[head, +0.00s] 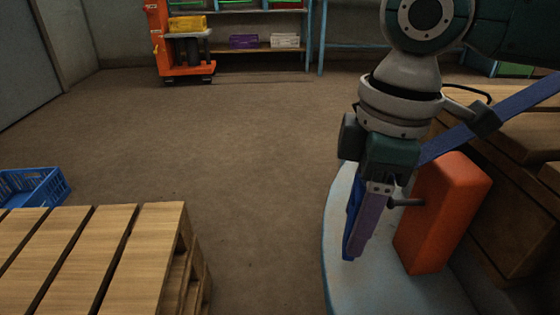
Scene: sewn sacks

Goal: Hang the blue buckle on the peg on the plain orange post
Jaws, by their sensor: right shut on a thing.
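My right gripper (358,240) points down at the right of the head view, just left of the plain orange post (440,220). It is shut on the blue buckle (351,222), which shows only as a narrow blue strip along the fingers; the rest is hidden. A blue strap (500,112) runs from the right edge down behind the gripper. The grey peg (408,202) sticks out from the post's left side toward the fingers. The buckle shows left of the peg; whether gripper and peg touch, I cannot tell. My left gripper is out of view.
The post stands on a pale blue rounded surface (343,285). Wooden boxes (515,215) stand behind it on the right. A wooden pallet (90,250) and a blue crate (45,188) are at left. Shelves (262,48) and an orange cart (163,45) are far back. The middle floor is clear.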

